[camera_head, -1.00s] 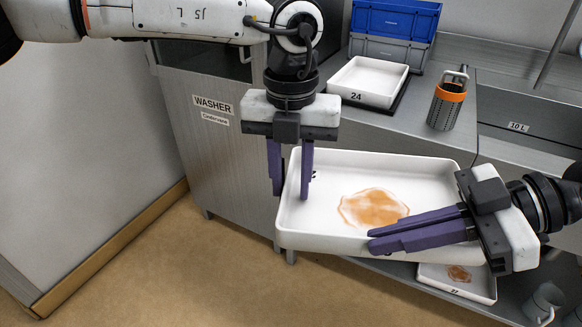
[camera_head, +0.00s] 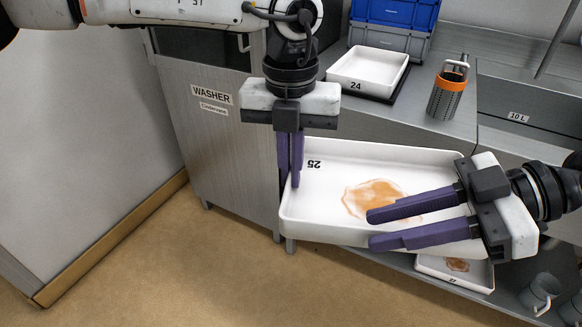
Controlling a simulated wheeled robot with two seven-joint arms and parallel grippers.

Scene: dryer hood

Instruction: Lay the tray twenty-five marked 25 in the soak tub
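The white tray twenty-five (camera_head: 330,222) has an orange-brown stain on its floor and an upside-down "25" inside its back wall. It is held in front of the steel counter, over the lower shelf. My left gripper (camera_head: 291,182) points down and is shut on the tray's left wall. My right gripper (camera_head: 368,229) comes from the right with its fingers spread apart across the tray's front right part; the lower finger overlaps the front wall. A steel basin (camera_head: 545,128) labelled "10 L" is at the right; whether it is the soak tub cannot be told.
Tray 24 (camera_head: 368,68) sits on a dark mat on the counter, before stacked blue and grey crates (camera_head: 392,20). An orange-rimmed perforated canister (camera_head: 447,92) stands beside it. Another stained tray (camera_head: 455,275) and a mug (camera_head: 540,292) are low down. The washer (camera_head: 220,150) is at left.

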